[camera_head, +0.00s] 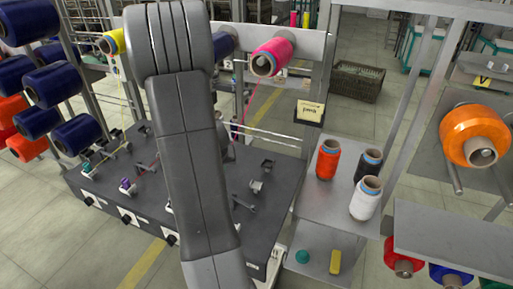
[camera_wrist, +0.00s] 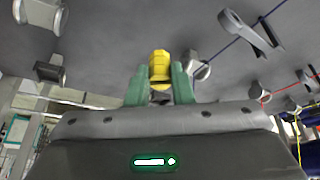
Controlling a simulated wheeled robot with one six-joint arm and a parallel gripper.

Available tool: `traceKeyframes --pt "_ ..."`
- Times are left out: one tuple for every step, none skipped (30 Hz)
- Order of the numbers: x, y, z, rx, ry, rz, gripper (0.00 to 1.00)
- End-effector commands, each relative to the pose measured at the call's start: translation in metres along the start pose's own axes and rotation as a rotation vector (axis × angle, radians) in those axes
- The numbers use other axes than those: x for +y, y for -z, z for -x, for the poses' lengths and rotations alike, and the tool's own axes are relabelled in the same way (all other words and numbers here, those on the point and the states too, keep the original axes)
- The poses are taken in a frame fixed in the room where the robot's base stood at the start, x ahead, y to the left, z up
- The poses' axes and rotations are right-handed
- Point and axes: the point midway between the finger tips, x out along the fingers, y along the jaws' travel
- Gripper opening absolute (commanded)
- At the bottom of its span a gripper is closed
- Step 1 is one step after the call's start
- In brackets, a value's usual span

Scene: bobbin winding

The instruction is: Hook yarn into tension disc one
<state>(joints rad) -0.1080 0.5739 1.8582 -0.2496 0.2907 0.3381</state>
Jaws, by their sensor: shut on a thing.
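In the wrist view my gripper (camera_wrist: 160,85), with green fingers, is shut on a small yellow piece (camera_wrist: 160,66). Its fingers point toward the dark machine top (camera_wrist: 110,40), close to a grey fitting (camera_wrist: 197,66). I cannot tell if the piece touches that fitting. Another grey fitting with an arm (camera_wrist: 250,36) has blue yarn (camera_wrist: 232,43) running by it. In the head view my arm hides the gripper. The winding machine (camera_head: 270,205) carries several grey guides and tension parts. Which is tension disc one is not clear. Pink yarn (camera_head: 246,108) runs down from the pink cone (camera_head: 272,57) behind my arm.
A shelf (camera_head: 325,205) at right holds orange, black and white cones. Below lie a yellow block (camera_head: 335,262) and a teal item (camera_head: 302,257). A rack of dark blue cones (camera_head: 55,88) stands at left. An orange cone (camera_head: 470,132) is far right.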

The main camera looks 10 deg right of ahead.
Motion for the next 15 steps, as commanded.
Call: traceKeyframes --pt "0.010 0.001 0.003 -0.004 0.001 -0.006 0.00" --pt "0.017 0.001 0.007 -0.010 0.001 -0.006 0.00" --pt "0.026 0.002 0.011 -0.018 0.004 -0.005 0.00" --pt "0.033 0.002 0.017 -0.025 0.006 -0.004 0.00" --pt "0.041 0.002 0.021 -0.032 0.009 -0.001 0.00" --pt "0.052 0.002 0.030 -0.044 0.012 0.005 0.00" --pt "0.061 0.002 0.037 -0.054 0.016 0.011 0.00" --pt "0.069 0.001 0.043 -0.065 0.021 0.017 0.00" --pt "0.079 -0.001 0.053 -0.079 0.028 0.029 0.00" --pt "0.087 -0.001 0.061 -0.090 0.034 0.041 0.00" --pt "0.093 -0.002 0.068 -0.101 0.040 0.054 0.00" --pt "0.101 -0.004 0.076 -0.116 0.049 0.073 0.00" --pt "0.106 -0.005 0.083 -0.126 0.055 0.087 0.00" --pt "0.110 -0.005 0.089 -0.134 0.061 0.102 0.00" --pt "0.114 -0.006 0.096 -0.145 0.068 0.121 0.00"
